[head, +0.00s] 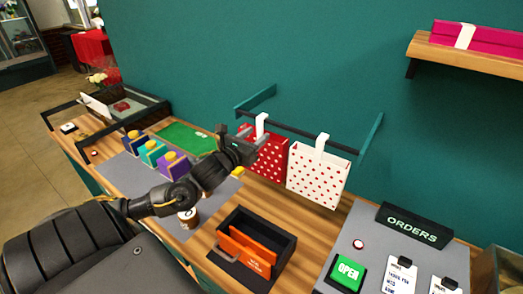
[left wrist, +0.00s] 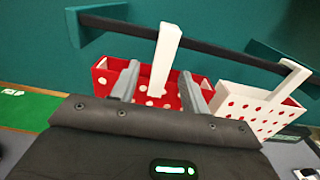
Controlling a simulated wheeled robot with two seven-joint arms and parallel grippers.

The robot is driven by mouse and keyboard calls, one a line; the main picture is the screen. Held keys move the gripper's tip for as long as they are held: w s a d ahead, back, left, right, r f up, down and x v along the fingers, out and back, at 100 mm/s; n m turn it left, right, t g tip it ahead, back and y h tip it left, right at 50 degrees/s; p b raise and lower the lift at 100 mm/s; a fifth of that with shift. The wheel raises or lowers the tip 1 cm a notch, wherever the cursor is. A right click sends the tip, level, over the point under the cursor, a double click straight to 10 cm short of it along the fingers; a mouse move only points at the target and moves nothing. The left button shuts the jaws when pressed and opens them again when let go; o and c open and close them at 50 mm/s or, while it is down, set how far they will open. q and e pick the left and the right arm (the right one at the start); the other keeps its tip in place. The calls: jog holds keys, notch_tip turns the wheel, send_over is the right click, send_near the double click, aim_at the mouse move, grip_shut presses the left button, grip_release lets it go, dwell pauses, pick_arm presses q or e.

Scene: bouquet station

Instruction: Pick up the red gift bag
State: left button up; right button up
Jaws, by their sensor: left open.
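The red gift bag (head: 271,160) with white dots hangs by a white strap from a dark rail on the wall in the head view. In the left wrist view the red bag (left wrist: 113,79) is straight ahead, with its white strap (left wrist: 166,60) rising between my fingers. My left gripper (left wrist: 163,82) is open, one finger on each side of the strap. In the head view my left gripper (head: 252,140) is at the bag's top left and covers part of it. I cannot tell whether the fingers touch the strap. My right gripper is not in view.
A white bag with red dots (head: 318,176) hangs just right of the red one; the rail (head: 300,133) runs above both. Below stand a black box with an orange panel (head: 247,249), several colored boxes (head: 173,164) and an ORDERS sign (head: 413,225). A shelf (head: 470,55) juts out upper right.

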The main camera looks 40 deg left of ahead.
pick_arm(q)
jog(key=shift+c, duration=0.4)
grip_shut()
